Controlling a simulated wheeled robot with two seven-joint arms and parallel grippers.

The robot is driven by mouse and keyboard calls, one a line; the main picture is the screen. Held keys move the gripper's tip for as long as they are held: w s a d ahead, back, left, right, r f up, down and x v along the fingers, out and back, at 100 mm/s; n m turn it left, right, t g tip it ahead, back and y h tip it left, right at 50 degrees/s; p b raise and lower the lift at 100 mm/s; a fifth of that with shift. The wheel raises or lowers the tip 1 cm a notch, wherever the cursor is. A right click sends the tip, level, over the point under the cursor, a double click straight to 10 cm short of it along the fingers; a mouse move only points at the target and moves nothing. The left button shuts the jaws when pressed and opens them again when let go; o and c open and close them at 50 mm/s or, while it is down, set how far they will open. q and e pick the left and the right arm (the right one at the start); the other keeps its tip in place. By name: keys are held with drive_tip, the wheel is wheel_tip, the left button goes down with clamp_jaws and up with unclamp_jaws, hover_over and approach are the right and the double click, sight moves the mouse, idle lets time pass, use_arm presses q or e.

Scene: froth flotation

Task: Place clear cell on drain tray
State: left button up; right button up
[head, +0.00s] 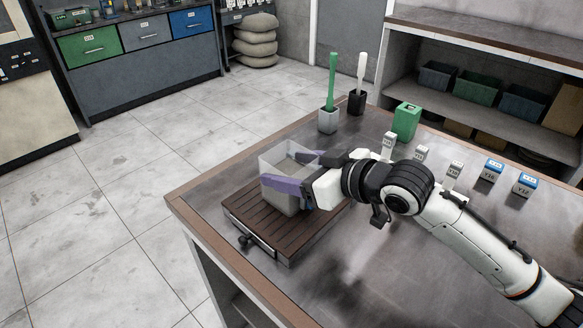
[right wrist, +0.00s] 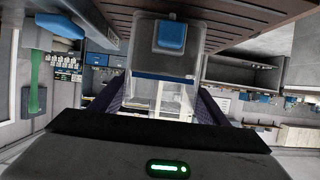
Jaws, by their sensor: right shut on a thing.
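The clear cell (head: 274,171) is a see-through open-topped box, upright over the drain tray. The drain tray (head: 253,221) is a dark brown slatted board near the table's left corner. My right gripper (head: 299,174) reaches in from the right and is shut on the clear cell, its purple fingers on either side. I cannot tell whether the cell's base touches the slats. In the right wrist view, the cell (right wrist: 150,60) is between the fingers, with the slats (right wrist: 245,15) along the top and a blue patch showing at the cell. My left gripper is not in view.
Behind the tray stand a grey holder (head: 328,122) with a green tool and a black holder (head: 356,103) with a white-handled tool. A green container (head: 406,122) and several small labelled blocks line the table's back. The table front is clear.

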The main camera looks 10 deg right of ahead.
drive_tip(key=shift+r, duration=0.15)
drive_tip(key=o, duration=1.9)
drive_tip(key=shift+f, duration=0.2)
drive_tip(key=shift+r, duration=0.2)
drive_tip(key=shift+b+v, duration=0.3)
drive_tip(key=shift+v, duration=5.7)
drive_tip(key=shift+f, duration=0.1)
